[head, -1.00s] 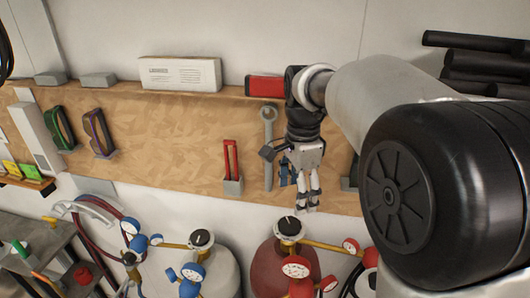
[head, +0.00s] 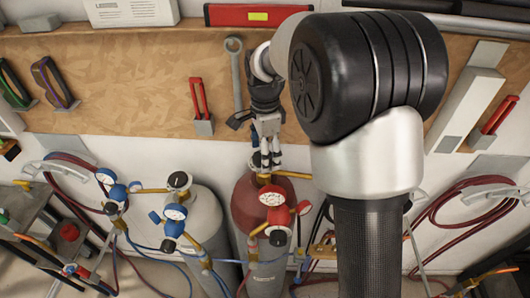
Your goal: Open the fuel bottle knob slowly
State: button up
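In the head view a red gas bottle (head: 248,208) stands below the wooden board, with a red gauge (head: 272,194) and a red regulator on its front. I take it for the fuel bottle. My gripper (head: 266,163) points down at the top of this bottle, right at its brass valve. The bottle's knob is mostly hidden behind the fingers. Whether the fingers touch the knob, and how wide they stand, is too small to tell. A grey-white bottle (head: 202,218) with a black knob (head: 179,181) and blue gauges stands to the left.
Hoses run across the floor around the bottles. A red hose coil (head: 470,210) hangs at the right. A wrench (head: 236,75) and red-handled tools hang on the wooden board (head: 130,80) behind my gripper. A cluttered metal bench stands at the left.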

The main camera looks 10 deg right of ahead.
jog(key=shift+f, duration=0.15)
jog(key=c, duration=1.1)
jog(key=shift+o, duration=0.2)
